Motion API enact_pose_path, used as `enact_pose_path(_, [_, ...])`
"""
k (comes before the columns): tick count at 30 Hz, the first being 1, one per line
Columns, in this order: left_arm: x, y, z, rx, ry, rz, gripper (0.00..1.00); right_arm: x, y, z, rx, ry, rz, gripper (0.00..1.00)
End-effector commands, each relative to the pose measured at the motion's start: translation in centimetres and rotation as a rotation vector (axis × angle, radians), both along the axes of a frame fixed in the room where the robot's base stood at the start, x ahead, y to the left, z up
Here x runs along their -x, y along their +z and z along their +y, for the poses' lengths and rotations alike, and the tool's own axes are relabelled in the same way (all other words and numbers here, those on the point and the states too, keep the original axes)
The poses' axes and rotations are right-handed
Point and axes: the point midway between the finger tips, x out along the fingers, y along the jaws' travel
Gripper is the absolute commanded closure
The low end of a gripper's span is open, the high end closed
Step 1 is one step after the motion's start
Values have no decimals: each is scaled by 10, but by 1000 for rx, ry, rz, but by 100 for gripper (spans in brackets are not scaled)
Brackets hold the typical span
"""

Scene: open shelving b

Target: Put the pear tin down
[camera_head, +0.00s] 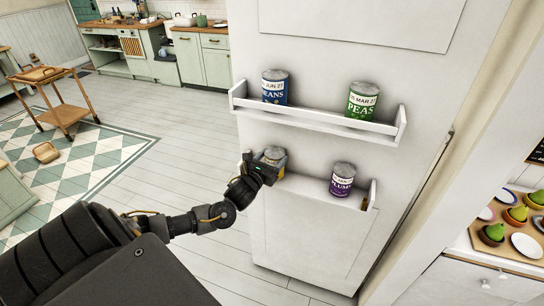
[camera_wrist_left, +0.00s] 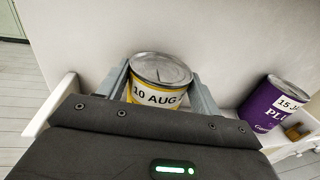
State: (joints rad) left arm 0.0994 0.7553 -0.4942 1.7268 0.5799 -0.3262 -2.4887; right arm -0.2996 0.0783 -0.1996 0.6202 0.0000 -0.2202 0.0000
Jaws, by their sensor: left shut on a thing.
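My left gripper (camera_head: 266,170) is at the left end of the lower door rack (camera_head: 313,187). It is shut on a tin with a yellow and white label, the pear tin (camera_head: 273,155). In the left wrist view the tin (camera_wrist_left: 158,92) stands upright between the two fingers of the gripper (camera_wrist_left: 160,88), and its label reads "10 AUG". The rest of its label is hidden by my gripper. Whether its base touches the rack floor cannot be seen. My right gripper is not in view.
A purple plum tin (camera_head: 342,180) stands to the right on the lower rack, with a gap between. A blue beans tin (camera_head: 275,88) and a green peas tin (camera_head: 361,101) stand on the upper rack (camera_head: 320,121) above. The rack's left end wall (camera_wrist_left: 62,96) is close to my gripper.

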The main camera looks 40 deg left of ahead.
Motion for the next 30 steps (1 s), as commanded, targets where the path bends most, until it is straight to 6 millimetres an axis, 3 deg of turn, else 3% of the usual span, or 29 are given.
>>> enact_pose_path(9, [0, -2, 0, 0, 0, -3, 73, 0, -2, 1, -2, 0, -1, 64])
enact_pose_path(10, [0, -3, 0, 1, 0, 0, 32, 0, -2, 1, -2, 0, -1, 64])
enact_pose_path(14, [0, -2, 0, 1, 0, 0, 15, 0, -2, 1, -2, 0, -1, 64])
enact_pose_path(24, [0, 2, 0, 0, 0, -1, 14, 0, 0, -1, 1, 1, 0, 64])
enact_pose_path(30, [29, -4, -6, 2, -3, 3, 14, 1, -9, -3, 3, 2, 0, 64])
